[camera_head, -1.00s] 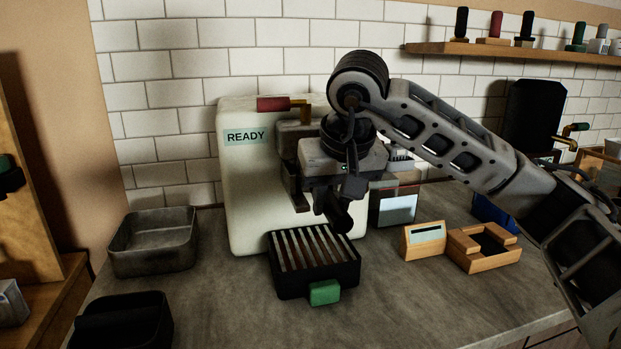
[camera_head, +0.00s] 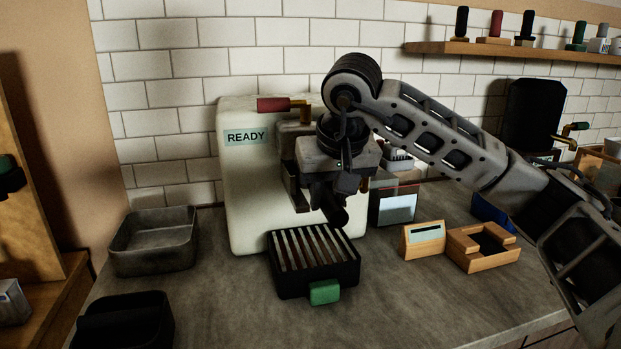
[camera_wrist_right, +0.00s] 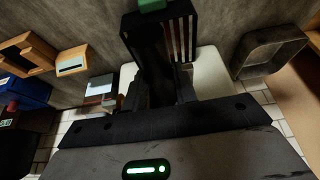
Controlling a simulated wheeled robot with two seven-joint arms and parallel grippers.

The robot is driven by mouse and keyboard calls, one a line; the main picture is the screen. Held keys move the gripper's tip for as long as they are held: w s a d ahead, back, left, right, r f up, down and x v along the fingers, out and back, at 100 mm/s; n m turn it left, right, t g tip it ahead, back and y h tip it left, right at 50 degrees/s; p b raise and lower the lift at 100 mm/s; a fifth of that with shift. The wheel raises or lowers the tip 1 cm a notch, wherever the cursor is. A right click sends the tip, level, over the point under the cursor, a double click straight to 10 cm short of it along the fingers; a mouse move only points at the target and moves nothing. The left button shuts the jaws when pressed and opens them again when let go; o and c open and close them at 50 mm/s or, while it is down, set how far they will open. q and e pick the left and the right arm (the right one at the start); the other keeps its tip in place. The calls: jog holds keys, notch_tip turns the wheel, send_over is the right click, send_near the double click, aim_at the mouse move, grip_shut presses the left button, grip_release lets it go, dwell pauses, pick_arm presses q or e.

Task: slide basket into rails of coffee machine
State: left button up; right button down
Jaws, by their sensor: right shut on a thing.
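My right gripper (camera_head: 322,188) is close in front of the group head and points down. It is shut on the basket's dark handle (camera_head: 335,213), which sticks out toward the front above the slatted drip tray. In the right wrist view the dark handle (camera_wrist_right: 150,45) runs out from between the fingers (camera_wrist_right: 160,95). The basket itself and the rails are hidden behind my gripper, so I cannot tell whether they touch. My left gripper is not in view.
The black drip tray (camera_head: 290,285) with a green tab stands in front of the machine. A grey metal bin (camera_head: 155,262) and a black bin (camera_head: 125,325) are at left. A small wooden display (camera_head: 423,249) and wooden holder (camera_head: 480,263) stand right. The front counter is clear.

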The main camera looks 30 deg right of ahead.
jog(key=shift+w+d+r+p, duration=0.15)
jog(key=shift+w+p, duration=0.1)
jog(key=shift+w, duration=0.3)
jog(key=shift+w+d+p, duration=0.1)
jog(key=shift+w+p, duration=0.15)
jog(key=shift+w, duration=0.25)
